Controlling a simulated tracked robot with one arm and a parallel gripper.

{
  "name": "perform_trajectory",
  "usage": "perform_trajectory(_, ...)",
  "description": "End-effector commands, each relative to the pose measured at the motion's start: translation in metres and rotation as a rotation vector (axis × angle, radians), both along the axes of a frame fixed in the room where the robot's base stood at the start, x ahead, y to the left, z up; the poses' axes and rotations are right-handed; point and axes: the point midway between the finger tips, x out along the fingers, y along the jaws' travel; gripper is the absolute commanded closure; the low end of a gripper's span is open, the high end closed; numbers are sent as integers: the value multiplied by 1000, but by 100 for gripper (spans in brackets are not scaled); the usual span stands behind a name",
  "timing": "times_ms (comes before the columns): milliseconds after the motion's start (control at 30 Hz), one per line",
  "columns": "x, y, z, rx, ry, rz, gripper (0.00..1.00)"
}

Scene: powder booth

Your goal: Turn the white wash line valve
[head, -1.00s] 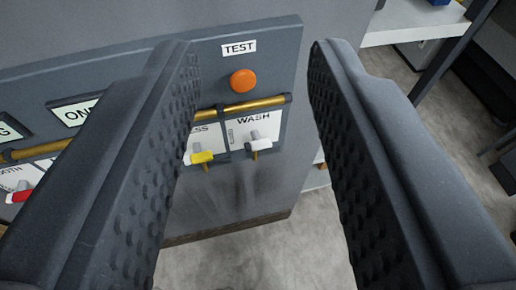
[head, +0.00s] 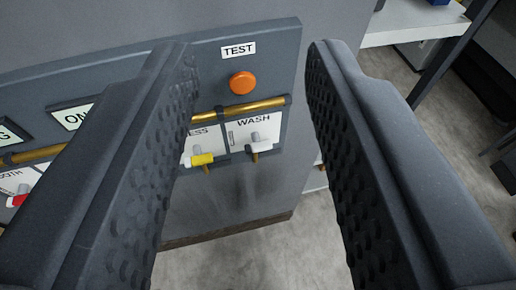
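The white wash line valve (head: 259,147) is a small white handle on a brass stub, under the WASH label on the grey panel (head: 283,60). It shows in the gap between the two fingers of my gripper (head: 250,55), farther off than the fingertips. My gripper is open wide with nothing between its dark, studded pads. The valve's handle lies roughly level, and no finger touches it.
A yellow valve (head: 201,160) sits just left of the white one, and a red valve (head: 18,200) shows at the far left. A brass pipe (head: 257,110) and an orange button (head: 242,83) are above. A pale bench (head: 415,25) stands at the back right.

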Motion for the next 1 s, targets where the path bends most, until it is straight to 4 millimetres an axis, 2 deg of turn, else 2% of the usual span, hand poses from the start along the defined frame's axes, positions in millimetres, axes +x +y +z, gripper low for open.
perform_trajectory(167,24,5,-35,144,-31,27,67)
perform_trajectory(400,77,15,-128,575,-109,42,67)
perform_trajectory(567,99,18,-194,869,-157,3,67)
perform_trajectory(600,104,18,-212,938,-167,-14,67)
perform_trajectory(833,113,17,-321,1300,-222,-147,67)
perform_trajectory(1000,107,15,-380,1467,-265,-245,67)
